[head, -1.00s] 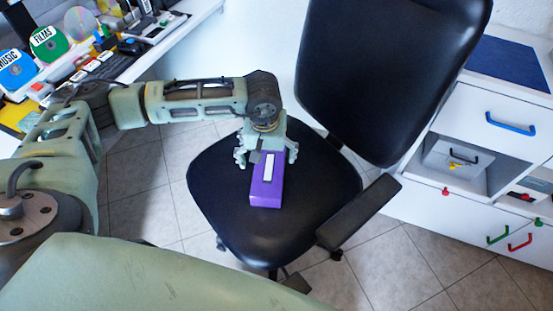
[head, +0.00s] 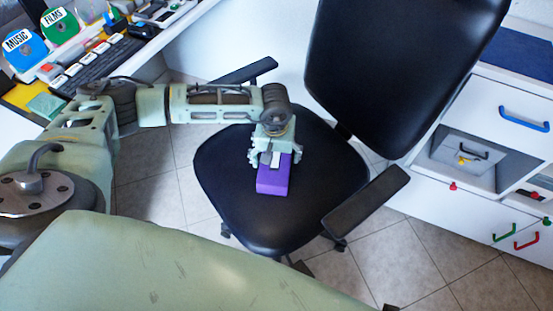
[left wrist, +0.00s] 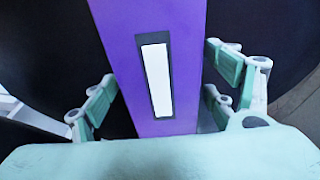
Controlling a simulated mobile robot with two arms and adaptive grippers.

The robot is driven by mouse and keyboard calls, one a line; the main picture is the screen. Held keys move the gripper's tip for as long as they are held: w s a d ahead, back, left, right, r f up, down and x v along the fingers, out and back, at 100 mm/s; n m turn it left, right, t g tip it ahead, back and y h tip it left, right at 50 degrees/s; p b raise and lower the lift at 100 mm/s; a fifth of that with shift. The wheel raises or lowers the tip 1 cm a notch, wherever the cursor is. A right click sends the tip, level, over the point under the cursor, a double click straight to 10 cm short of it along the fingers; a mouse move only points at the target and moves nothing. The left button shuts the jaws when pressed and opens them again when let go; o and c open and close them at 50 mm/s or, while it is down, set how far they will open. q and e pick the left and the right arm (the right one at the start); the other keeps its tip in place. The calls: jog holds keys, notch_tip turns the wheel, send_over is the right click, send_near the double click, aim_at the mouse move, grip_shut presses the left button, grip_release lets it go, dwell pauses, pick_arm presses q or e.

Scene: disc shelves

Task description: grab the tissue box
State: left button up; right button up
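The tissue box (head: 273,183) is purple with a pale slot in a dark frame on its top. It rests on the black seat of the office chair (head: 235,200). My left gripper (head: 274,158) is over the box's far part, with fingers down along both sides. In the left wrist view the tissue box (left wrist: 185,105) runs between the fingers of my left gripper (left wrist: 160,85). The fingertips sit at the box's side edges and appear to touch them. Their lower contact is hidden. My right gripper is not in view.
The chair's armrests (head: 365,203) and backrest (head: 395,75) stand around the seat. A desk with a keyboard (head: 105,65) and labelled discs (head: 22,48) is at the upper left. White drawers with coloured handles (head: 524,118) are at the right. The front of the seat is clear.

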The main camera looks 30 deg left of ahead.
pick_arm(q)
jog(key=c, duration=0.9)
jog(key=shift+c, duration=0.2)
